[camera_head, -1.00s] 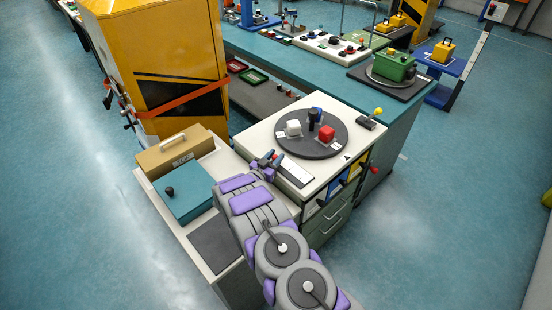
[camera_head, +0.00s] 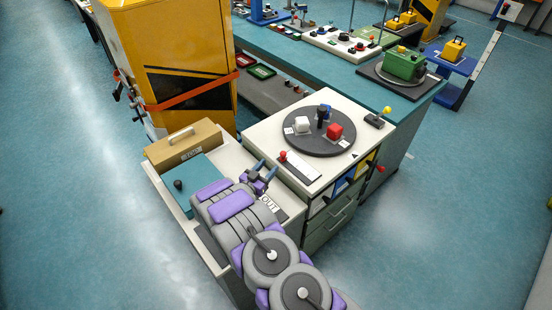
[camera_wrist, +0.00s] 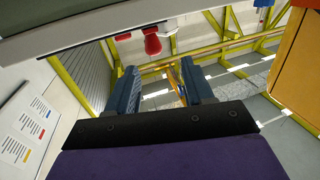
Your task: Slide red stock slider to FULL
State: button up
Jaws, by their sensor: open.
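The red stock slider (camera_head: 283,156) is a small red knob at the upper left end of a pale strip (camera_head: 303,168) with a dark end, on the white cabinet top. My gripper (camera_head: 265,170) is open and empty, left of the knob and apart from it, near the cabinet's left edge. In the wrist view, a red knob (camera_wrist: 152,42), apparently this slider, shows beyond and above the gap between my blue fingertips (camera_wrist: 160,80). I cannot read a FULL mark near the strip.
A dark turntable (camera_head: 318,138) with white and red blocks stands behind the strip. A yellow-knobbed lever (camera_head: 386,111) is at the back right, and a red handle (camera_head: 380,169) sticks out from the cabinet side. A tan case (camera_head: 185,146) and teal box (camera_head: 190,182) stand left.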

jog(key=v, duration=0.8)
jog(key=shift+p, duration=0.3)
jog(key=w+a+r+n+g+y, duration=0.2)
jog(key=w+a+r+y, duration=0.45)
jog(key=r+y, duration=0.35)
jog(key=s+d+r+n+g+y, duration=0.2)
jog(key=s+r+n+g+y, duration=0.15)
jog(key=s+r, duration=0.6)
jog(key=s+d+r+g, duration=0.2)
jog(key=s+d, duration=0.5)
jog(key=s, duration=0.7)
jog(key=s+d+r+n+g+h, duration=0.1)
jog(key=s+d+g, duration=0.4)
jog(key=s, duration=0.9)
jog(key=s+d+r+n+g+h+b, duration=0.1)
jog(key=s+d+r+g, duration=0.2)
jog(key=s+d, duration=0.6)
jog(key=s+r, duration=0.1)
jog(key=s, duration=0.4)
jog(key=shift+d, duration=0.2)
